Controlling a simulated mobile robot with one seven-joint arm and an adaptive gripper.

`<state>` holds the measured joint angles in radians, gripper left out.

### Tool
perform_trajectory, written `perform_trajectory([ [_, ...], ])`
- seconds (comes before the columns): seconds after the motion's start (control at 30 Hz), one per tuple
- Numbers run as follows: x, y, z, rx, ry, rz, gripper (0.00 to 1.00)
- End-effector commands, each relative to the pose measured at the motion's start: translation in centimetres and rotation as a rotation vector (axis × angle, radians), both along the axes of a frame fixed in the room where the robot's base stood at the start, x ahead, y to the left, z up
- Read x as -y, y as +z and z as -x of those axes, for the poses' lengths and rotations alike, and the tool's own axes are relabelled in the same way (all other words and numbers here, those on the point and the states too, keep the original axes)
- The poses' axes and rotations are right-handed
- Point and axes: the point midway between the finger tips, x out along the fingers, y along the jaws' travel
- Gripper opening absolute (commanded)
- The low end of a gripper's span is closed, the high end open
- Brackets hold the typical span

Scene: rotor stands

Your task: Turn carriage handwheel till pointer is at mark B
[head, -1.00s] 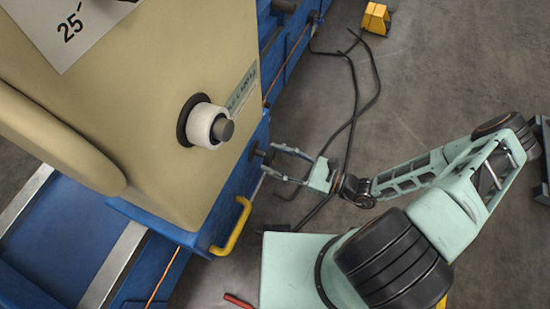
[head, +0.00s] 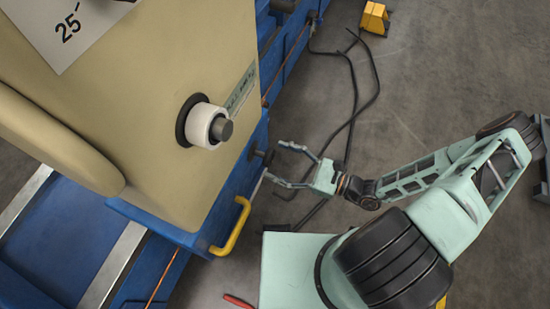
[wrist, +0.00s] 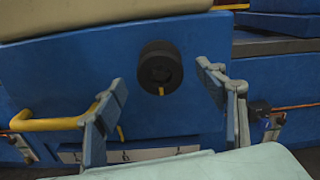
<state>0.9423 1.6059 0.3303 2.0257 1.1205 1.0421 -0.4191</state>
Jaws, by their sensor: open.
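The carriage handwheel is a small black round knob (wrist: 160,67) on the blue carriage front, with a yellow mark on its lower rim. It also shows in the head view (head: 267,157). My gripper (head: 275,160) is open and empty, just off the knob. In the wrist view its fingertips (wrist: 162,80) stand apart to the left and right of the knob, nearer the camera.
A yellow handle (head: 232,228) juts from the carriage to the left of my gripper. A beige housing with a white knob (head: 205,124) rises above. Black cables (head: 352,100) lie on the floor behind my arm. Open floor lies to the right.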

Motion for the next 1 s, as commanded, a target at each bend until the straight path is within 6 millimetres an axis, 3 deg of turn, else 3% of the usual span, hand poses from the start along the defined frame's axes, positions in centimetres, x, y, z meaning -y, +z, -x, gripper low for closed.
perform_trajectory([
  [0.17, 1.7, 0.0, 0.5, -0.001, -0.001, 0.002, 0.65],
  [0.53, 2.3, -0.1, 0.8, 0.0, -0.001, 0.001, 0.65],
  [1.0, 7.1, -0.1, 2.5, 0.0, -0.001, 0.001, 0.65],
])
